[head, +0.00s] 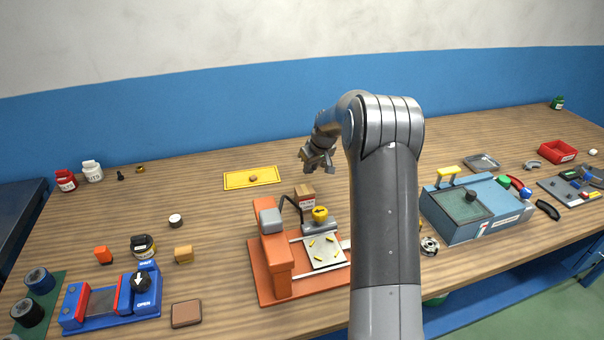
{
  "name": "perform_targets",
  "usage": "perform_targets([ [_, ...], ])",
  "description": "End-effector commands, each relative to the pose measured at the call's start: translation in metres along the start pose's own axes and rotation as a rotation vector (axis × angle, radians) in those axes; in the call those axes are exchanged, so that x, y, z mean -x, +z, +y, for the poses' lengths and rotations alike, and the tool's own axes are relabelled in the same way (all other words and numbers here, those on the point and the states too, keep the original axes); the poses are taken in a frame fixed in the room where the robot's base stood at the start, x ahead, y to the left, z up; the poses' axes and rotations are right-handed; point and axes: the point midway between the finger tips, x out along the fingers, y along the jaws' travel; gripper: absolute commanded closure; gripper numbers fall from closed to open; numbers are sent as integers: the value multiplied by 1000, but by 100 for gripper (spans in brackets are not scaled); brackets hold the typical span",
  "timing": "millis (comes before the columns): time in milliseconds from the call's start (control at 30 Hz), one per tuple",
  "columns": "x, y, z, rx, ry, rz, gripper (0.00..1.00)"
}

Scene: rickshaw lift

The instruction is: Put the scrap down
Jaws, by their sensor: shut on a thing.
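My gripper (318,168) is above the back middle of the bench, pointing down. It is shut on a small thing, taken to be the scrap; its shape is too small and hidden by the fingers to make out. A flat yellow tray (235,181) lies on the bench to the left of my gripper, with a small brown lump (253,179) on it. A small cardboard box (305,197) with a red and white label stands below and in front of my gripper.
An orange press-like machine (275,262) with a metal plate stands in front. A blue vise (112,297) is at front left and a blue-grey machine (478,208) at right. A red bin (557,152) sits far right. The wooden bench (210,217) is clear around the yellow tray.

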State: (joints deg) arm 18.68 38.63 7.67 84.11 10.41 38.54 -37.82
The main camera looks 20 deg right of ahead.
Motion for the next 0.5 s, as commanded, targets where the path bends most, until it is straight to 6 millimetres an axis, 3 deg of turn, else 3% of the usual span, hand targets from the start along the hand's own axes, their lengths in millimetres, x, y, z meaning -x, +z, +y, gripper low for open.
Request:
perform_targets([
  [200,44,26,28,-1,1,3,99],
  [400,66,40,41,2,-1,2,99],
  [500,70,37,41,5,-2,2,99],
])
